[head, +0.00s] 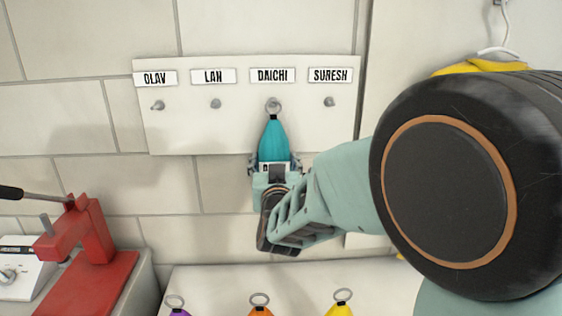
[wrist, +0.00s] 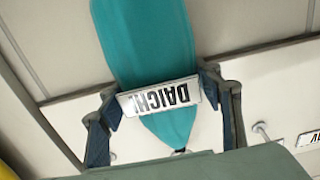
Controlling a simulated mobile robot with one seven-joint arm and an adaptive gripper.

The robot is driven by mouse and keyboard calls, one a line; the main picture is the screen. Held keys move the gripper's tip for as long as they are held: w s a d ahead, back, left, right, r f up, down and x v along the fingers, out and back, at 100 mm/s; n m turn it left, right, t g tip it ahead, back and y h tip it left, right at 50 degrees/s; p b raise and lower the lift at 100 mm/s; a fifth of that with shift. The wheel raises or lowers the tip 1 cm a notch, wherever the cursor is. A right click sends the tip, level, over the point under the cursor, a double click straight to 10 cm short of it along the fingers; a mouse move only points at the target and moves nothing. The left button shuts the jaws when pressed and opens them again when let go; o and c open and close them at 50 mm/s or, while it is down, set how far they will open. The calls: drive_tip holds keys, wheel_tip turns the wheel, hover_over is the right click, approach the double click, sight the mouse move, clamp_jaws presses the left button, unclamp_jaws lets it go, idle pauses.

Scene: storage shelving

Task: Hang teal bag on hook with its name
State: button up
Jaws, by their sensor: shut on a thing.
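The teal bag (head: 274,142) is upright at the white hook board (head: 205,130), below the DAICHI label (head: 272,75). Its metal ring (head: 273,107) overlaps the DAICHI hook in the head view; I cannot tell whether it is around the hook or in front of it. My gripper (head: 274,170) is shut on the lower part of the bag. In the wrist view the teal bag (wrist: 145,45) sits between my fingers, and its name tag (wrist: 160,96) reads DAICHI, upside down. The ring is mostly hidden there.
The OLAV (head: 158,105), LAN (head: 215,103) and SURESH (head: 329,101) hooks are empty. Purple (head: 180,312), orange (head: 261,311) and yellow (head: 340,310) bags with rings are below. A red press (head: 90,240) stands at lower left. A yellow object (head: 480,67) is at upper right.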

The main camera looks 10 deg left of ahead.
drive_tip(key=shift+r, duration=0.1)
drive_tip(key=o, duration=1.6)
drive_tip(key=shift+o, duration=0.2)
drive_tip(key=shift+s, duration=0.1)
